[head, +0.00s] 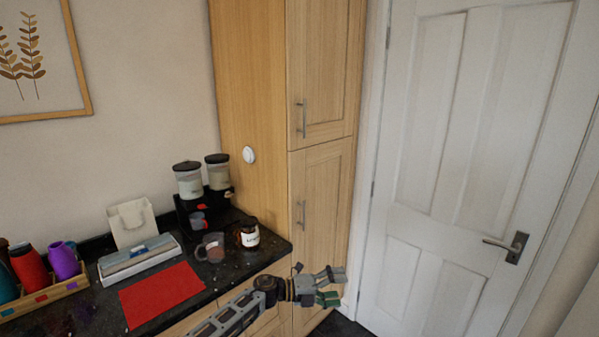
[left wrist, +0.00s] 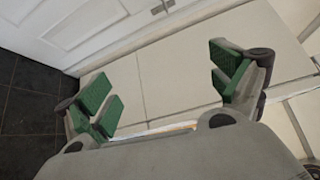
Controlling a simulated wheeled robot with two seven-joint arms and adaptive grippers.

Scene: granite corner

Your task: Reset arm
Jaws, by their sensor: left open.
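My left gripper (head: 330,287) reaches in from the bottom of the head view. It hangs in the air in front of the tall wooden cabinet, just off the right end of the counter. In the left wrist view my left gripper (left wrist: 165,95) is open, its green finger pads wide apart with nothing between them. Beyond the pads are a pale flat surface, the white door and dark floor tiles. My right gripper is in neither view.
The dark counter (head: 90,312) bears a red mat (head: 160,294), a glass mug (head: 211,248), a labelled jar (head: 247,233), a twin-canister dispenser (head: 203,185) and a wooden rack of colourful cups (head: 45,296). The tall cabinet (head: 325,180) and closed white door (head: 440,150) stand to the right.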

